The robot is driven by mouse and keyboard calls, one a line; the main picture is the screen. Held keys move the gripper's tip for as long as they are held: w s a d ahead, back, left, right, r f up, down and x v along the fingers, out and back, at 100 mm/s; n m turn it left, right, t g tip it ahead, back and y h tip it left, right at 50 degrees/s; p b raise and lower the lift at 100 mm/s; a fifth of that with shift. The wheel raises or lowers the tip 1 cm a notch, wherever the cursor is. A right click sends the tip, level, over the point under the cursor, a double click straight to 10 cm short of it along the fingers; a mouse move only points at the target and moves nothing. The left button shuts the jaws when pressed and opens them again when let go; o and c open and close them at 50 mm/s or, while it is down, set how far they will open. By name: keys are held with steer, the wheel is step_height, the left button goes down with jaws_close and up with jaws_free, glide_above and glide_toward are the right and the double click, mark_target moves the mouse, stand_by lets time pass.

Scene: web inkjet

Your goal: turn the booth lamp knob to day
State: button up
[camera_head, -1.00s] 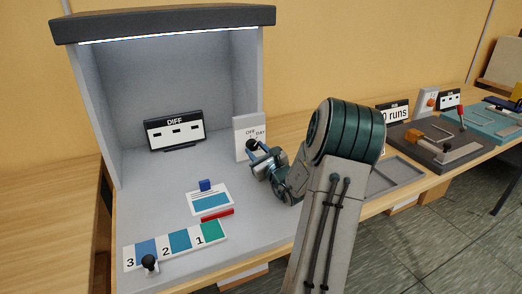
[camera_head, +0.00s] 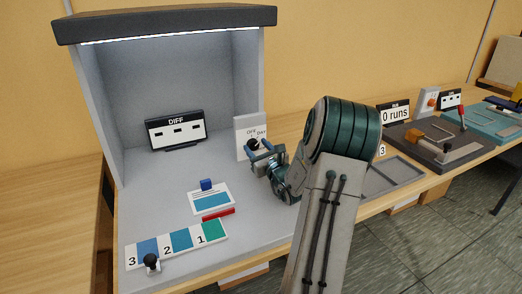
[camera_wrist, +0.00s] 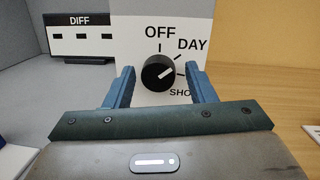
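The booth lamp knob (camera_wrist: 157,74) is a round black knob on a white plate (camera_wrist: 119,50) marked OFF, DAY and a partly hidden word starting SHO. Its white pointer line aims up and right, roughly at the DAY tick. In the head view the knob (camera_head: 253,145) is on the booth's right side. My gripper (camera_wrist: 160,70) faces the plate with one blue finger on each side of the knob. Gaps show between fingers and knob, so it is open and holds nothing. The right finger and gripper body hide the lower plate.
The grey booth (camera_head: 160,85) has a lit strip under its dark top. A DIFF display (camera_head: 175,131) stands at its back. A blue block (camera_head: 207,184), a red bar (camera_head: 218,213) and a numbered colour strip (camera_head: 178,243) lie on its floor. Devices (camera_head: 440,140) crowd the bench at right.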

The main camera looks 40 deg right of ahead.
steer(key=shift+s+f, duration=0.1)
steer(key=shift+f, duration=0.05)
steer(key=shift+s+a+f, duration=0.1)
steer(key=shift+s, duration=0.3)
steer(key=s, duration=0.4)
steer(key=s+a, duration=0.1)
steer(key=s, duration=0.3)
steer(key=s+a+f+b, duration=0.1)
steer(key=s, duration=0.3)
steer(key=shift+s, duration=0.4)
